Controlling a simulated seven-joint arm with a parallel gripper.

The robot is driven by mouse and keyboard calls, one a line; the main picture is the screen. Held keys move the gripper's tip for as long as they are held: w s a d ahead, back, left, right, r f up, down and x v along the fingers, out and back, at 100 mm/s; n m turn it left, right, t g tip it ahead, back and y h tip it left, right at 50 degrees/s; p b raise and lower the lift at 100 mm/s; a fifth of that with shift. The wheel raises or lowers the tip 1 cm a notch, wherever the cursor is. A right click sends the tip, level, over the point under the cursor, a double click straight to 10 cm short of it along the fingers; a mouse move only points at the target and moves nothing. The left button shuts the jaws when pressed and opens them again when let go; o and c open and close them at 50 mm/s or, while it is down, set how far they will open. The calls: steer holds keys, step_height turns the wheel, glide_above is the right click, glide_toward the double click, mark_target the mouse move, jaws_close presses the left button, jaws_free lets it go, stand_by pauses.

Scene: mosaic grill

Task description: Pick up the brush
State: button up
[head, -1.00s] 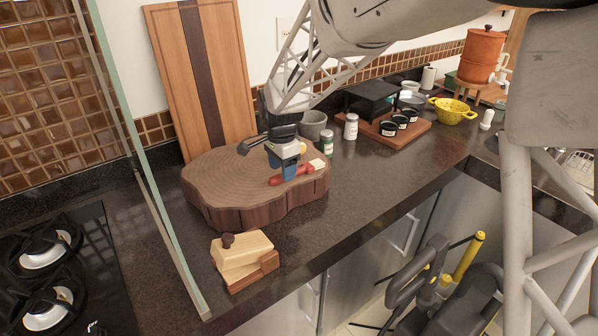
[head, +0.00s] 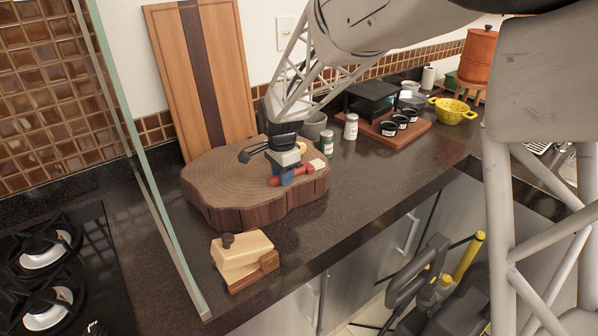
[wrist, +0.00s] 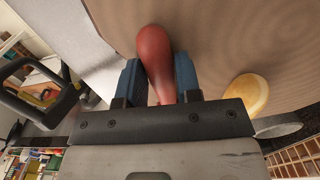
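The brush (head: 306,169) has a red handle and a pale end. It lies on the round wooden slab (head: 222,172), near the slab's right edge. My gripper (head: 287,178) is down at the slab, with its blue fingers around the brush handle. In the wrist view, the red handle (wrist: 155,58) runs between the two blue fingers of my gripper (wrist: 158,75), with little or no gap on either side. The fingers look shut on it. The brush still looks to be at the slab's surface. The gripper hides the middle of the handle, and the wrist view does not show the pale end.
A yellow round piece (wrist: 245,95) lies close beside my gripper. Shakers (head: 327,143) stand right of the slab. A wooden press-like block (head: 243,258) sits in front. A glass panel (head: 150,185) rises at left, beside the stove (head: 60,270). Counter at right front is clear.

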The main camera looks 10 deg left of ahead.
steer(key=c, duration=0.5)
steer(key=shift+r, duration=0.15)
steer(key=shift+r, duration=0.85)
steer(key=shift+s+d+r, duration=0.1)
steer(key=shift+s+r, duration=0.1)
steer(key=shift+r, duration=0.65)
steer(key=s+d, duration=0.2)
steer(key=s, duration=0.2)
steer(key=s+d+r, duration=0.1)
steer(key=s+d, duration=0.1)
steer(key=s, duration=0.3)
steer(key=s+d, duration=0.3)
steer(key=s, duration=0.2)
steer(key=shift+r, duration=0.2)
